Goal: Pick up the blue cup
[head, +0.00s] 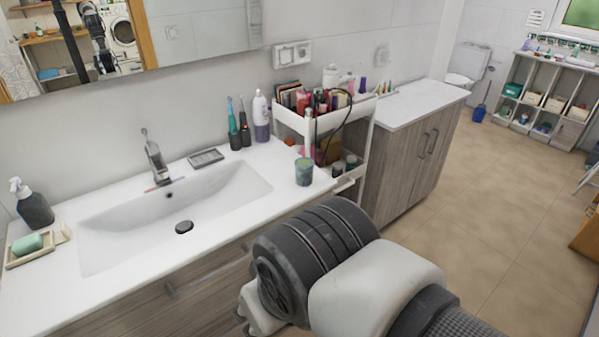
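A small blue-green cup (304,172) stands upright on the white washbasin counter (262,203), close to its right end and beside the cosmetics cart (344,112). It is the only thing I see that fits the blue cup, though its colour looks more teal than plain blue. My arm's links fill the lower middle of the head view, in front of the counter and below the cup. My gripper itself does not show. Nothing of mine is seen touching the cup.
The cart's top tray is crowded with cosmetics and a black cable (340,128) hangs from it. Toothbrushes (239,122) and a white-purple bottle (261,115) stand behind the cup. The faucet (156,160) and sink basin (175,212) lie left. Counter just left of the cup is clear.

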